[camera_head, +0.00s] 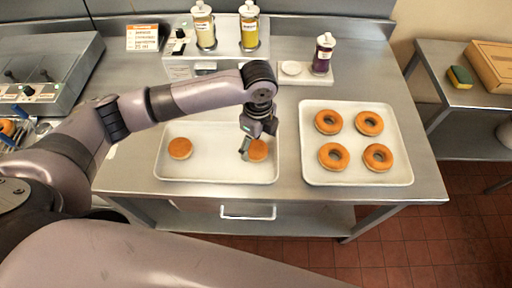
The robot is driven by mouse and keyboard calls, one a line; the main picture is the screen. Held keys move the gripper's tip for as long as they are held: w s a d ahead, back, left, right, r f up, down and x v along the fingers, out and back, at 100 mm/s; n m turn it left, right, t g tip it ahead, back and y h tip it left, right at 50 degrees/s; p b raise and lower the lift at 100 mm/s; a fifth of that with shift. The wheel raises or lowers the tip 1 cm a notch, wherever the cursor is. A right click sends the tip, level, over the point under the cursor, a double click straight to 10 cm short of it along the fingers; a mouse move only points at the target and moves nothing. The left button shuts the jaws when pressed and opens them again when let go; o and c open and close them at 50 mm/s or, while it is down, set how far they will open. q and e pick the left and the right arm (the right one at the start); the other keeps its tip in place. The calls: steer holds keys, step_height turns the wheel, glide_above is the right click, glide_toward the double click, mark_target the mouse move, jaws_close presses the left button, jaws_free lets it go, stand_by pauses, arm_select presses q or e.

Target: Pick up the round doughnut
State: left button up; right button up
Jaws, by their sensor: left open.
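Two round doughnuts without holes lie on the left white tray (215,172). One round doughnut (180,148) is on its left side, clear of the gripper. The other round doughnut (259,151) is at its right side. My left gripper (252,146) reaches down over this right one from above, with a finger beside its left edge. The gripper is open; its far finger is partly hidden, and I cannot tell whether it touches the doughnut. My right gripper is not in view.
A second white tray (354,180) with several ring doughnuts (378,157) stands to the right. Sauce bottles (249,30) stand in a holder at the back, and a purple bottle (322,56) on a small board. The table's front edge is close to the trays.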

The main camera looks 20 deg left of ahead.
mark_target(257, 148)
arm_select(q)
step_height(257, 148, down, 4)
steer(key=shift+r+p, duration=0.1)
steer(key=shift+p, duration=0.35)
steer(key=c, duration=1.2)
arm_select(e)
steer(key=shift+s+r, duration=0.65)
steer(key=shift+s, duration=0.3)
arm_select(q)
steer(key=shift+c, duration=0.2)
steer(key=shift+r, duration=0.1)
